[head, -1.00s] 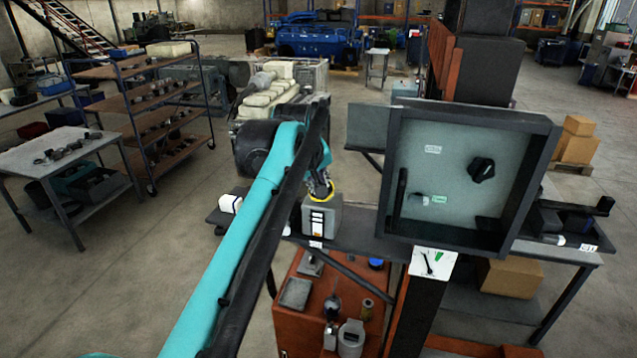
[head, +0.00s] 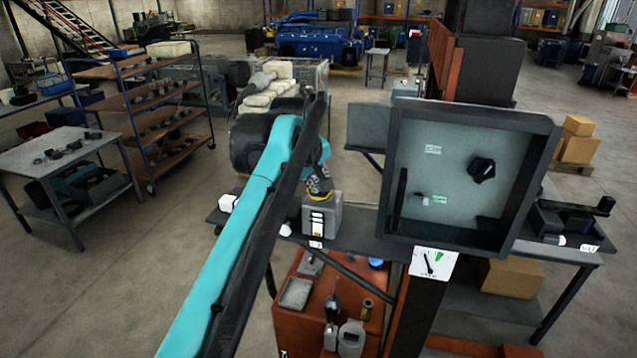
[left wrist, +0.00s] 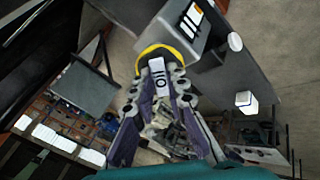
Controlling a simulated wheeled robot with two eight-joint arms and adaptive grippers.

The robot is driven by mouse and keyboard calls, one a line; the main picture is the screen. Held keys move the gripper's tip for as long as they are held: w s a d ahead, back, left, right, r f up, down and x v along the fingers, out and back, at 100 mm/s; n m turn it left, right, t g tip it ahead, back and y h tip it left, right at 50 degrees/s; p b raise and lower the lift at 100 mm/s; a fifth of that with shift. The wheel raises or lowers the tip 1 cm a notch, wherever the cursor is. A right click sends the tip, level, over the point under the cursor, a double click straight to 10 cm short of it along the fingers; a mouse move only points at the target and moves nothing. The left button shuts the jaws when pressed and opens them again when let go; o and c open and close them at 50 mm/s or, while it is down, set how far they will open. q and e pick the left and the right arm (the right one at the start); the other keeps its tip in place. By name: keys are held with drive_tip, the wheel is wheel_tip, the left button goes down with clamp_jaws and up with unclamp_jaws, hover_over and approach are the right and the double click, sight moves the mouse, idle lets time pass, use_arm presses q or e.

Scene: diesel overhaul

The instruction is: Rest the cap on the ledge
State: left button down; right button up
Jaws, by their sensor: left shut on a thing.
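My left gripper (head: 319,188) is shut on a yellow-rimmed cap (head: 320,197) at the top of a grey box (head: 321,222) with white and orange labels. In the left wrist view, the two fingers (left wrist: 163,82) close on the cap, whose yellow rim (left wrist: 165,49) curves beside the grey box (left wrist: 180,30). A white tag with dark marks shows between the fingers. I cannot tell whether the cap still touches the box. I cannot tell which surface is the ledge. My right gripper is not in view.
The box stands on a dark bench (head: 355,235), with a white block (head: 229,203) to its left. An open-fronted framed panel (head: 470,180) stands close on the right. Below is a red cabinet (head: 310,325) with bottles and a tray on top.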

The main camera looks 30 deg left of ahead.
use_arm(q)
drive_tip(key=shift+s+d+r, duration=0.1)
drive_tip(key=shift+s+r, duration=0.15)
drive_tip(key=shift+r, duration=0.2)
drive_tip(key=v, duration=0.3)
drive_tip(key=shift+s+r, duration=0.15)
drive_tip(key=shift+g, duration=0.8)
drive_tip(key=a, duration=0.2)
drive_tip(key=w+a, duration=0.1)
drive_tip(key=a, duration=0.1)
drive_tip(key=shift+a+r, duration=0.1)
drive_tip(key=shift+a, duration=0.3)
